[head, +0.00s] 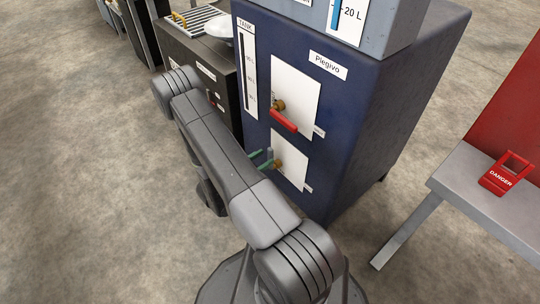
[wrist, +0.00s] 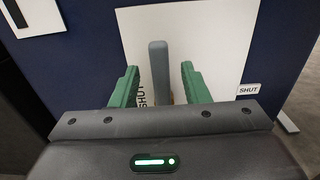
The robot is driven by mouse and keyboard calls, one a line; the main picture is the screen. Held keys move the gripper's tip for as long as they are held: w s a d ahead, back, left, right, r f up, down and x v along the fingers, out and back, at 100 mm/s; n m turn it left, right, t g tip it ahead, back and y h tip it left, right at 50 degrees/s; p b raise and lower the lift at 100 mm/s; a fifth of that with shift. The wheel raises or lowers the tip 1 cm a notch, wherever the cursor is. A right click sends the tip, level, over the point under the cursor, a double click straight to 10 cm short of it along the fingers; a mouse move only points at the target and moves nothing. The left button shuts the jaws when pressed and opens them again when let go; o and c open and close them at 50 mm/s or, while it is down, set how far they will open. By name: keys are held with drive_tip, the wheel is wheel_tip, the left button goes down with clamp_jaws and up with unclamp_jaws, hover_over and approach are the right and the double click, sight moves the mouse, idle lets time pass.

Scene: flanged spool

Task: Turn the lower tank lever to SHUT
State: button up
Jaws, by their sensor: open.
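The lower tank lever is a grey bar (wrist: 158,52) in front of a white plate (wrist: 208,35) on the dark blue tank. It stands upright in the wrist view. In the head view the lower lever (head: 270,154) shows small beside its brass fitting, partly behind my gripper (head: 259,160). My gripper has green fingers, also in the wrist view (wrist: 159,68). They are open, one on each side of the lever, with a visible gap on both sides.
A red upper lever (head: 284,121) sits on a second white plate (head: 296,85) above. A dark cabinet (head: 195,65) stands left of the tank (head: 345,150). A grey bench (head: 490,205) with a red DANGER item (head: 497,182) is at right. Floor at left is clear.

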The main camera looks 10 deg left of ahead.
sight(269, 155)
drive_tip(key=shift+b+x, duration=0.3)
drive_tip(key=shift+x, duration=1.7)
clamp_jaws()
